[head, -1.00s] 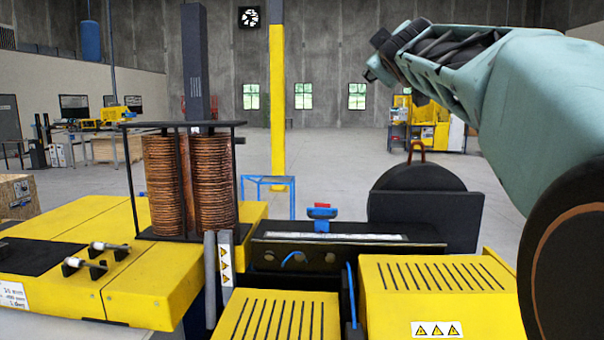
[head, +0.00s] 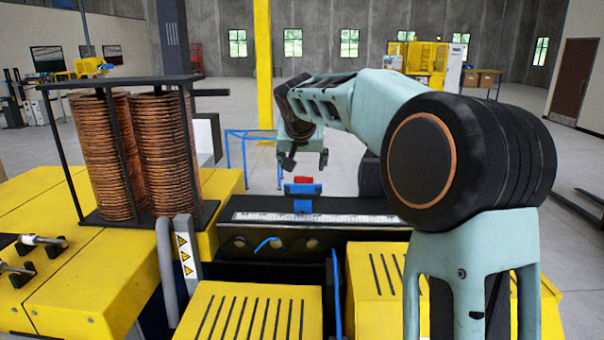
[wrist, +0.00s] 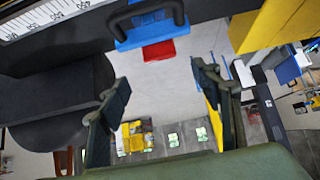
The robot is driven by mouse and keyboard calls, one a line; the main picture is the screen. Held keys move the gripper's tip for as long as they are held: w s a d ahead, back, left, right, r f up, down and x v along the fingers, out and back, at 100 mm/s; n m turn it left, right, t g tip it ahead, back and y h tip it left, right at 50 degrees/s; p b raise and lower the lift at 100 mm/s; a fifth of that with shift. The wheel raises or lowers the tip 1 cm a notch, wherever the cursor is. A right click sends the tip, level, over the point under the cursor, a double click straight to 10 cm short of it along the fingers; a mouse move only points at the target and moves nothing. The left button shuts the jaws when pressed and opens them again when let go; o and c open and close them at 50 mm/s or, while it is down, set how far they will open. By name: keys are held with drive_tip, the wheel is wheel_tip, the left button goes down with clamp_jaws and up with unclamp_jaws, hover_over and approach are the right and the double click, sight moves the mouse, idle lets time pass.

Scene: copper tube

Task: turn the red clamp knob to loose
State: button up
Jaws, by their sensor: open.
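The red clamp knob (head: 303,180) sits on top of a blue clamp block (head: 304,191) on the black rail with the white scale (head: 320,218). In the wrist view the red knob (wrist: 158,52) and the blue block (wrist: 150,30) show near the top centre, beyond the fingertips. My gripper (head: 305,161) points down with its fingers apart, just above the knob in the head view. It is empty, and its two fingers (wrist: 162,82) show apart in the wrist view. The depth gap between fingers and knob is hard to tell.
Copper coils (head: 118,155) in a black frame stand left of the rail. A grey post with warning labels (head: 186,250) and yellow slotted covers (head: 250,308) lie in front. A dark round part (wrist: 60,110) is left of the fingers in the wrist view.

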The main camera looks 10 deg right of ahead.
sight(304, 177)
drive_tip(key=p+x, duration=0.2)
drive_tip(key=x, duration=0.8)
drive_tip(key=shift+w+f, duration=0.1)
drive_tip(key=shift+w, duration=0.05)
drive_tip(key=c, duration=1.2)
